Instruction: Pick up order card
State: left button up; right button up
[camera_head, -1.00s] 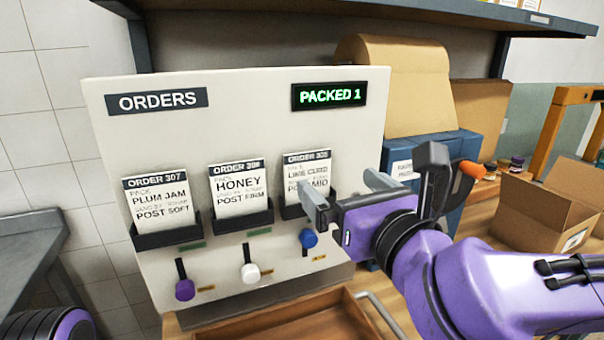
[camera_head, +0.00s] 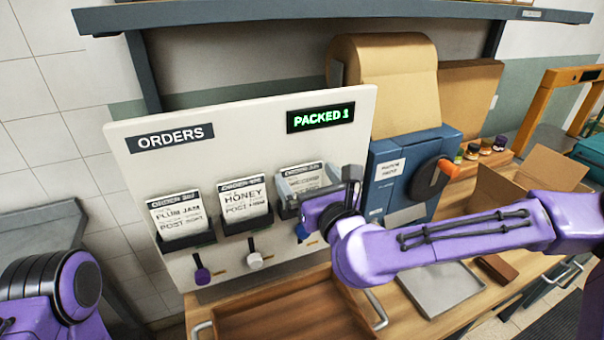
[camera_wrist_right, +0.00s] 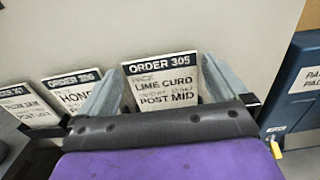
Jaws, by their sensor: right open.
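Three white order cards stand in dark holders on the cream orders board (camera_head: 250,125). The right-hand card, order 305 lime curd (camera_head: 303,178), is partly covered by my right gripper (camera_head: 300,188). In the right wrist view, card 305 (camera_wrist_right: 163,82) stands upright between the two open grey fingers of my right gripper (camera_wrist_right: 165,88), with no clear grip on it. The honey card (camera_head: 243,201) is in the middle and the plum jam card (camera_head: 177,215) is at the left. Of my left arm only a purple part shows at the lower left; its gripper is out of view.
Purple, white and blue knobs hang below the holders; the white knob (camera_head: 254,259) is in the middle. A wooden tray (camera_head: 290,312) lies below the board. A blue dispenser (camera_head: 400,165), small jars (camera_head: 485,148) and an open carton (camera_head: 545,168) stand to the right.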

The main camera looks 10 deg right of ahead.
jog(key=shift+w+a+f, duration=0.1)
jog(key=shift+w+a, duration=0.1)
jog(key=shift+w, duration=0.35)
jog(key=c, duration=0.7)
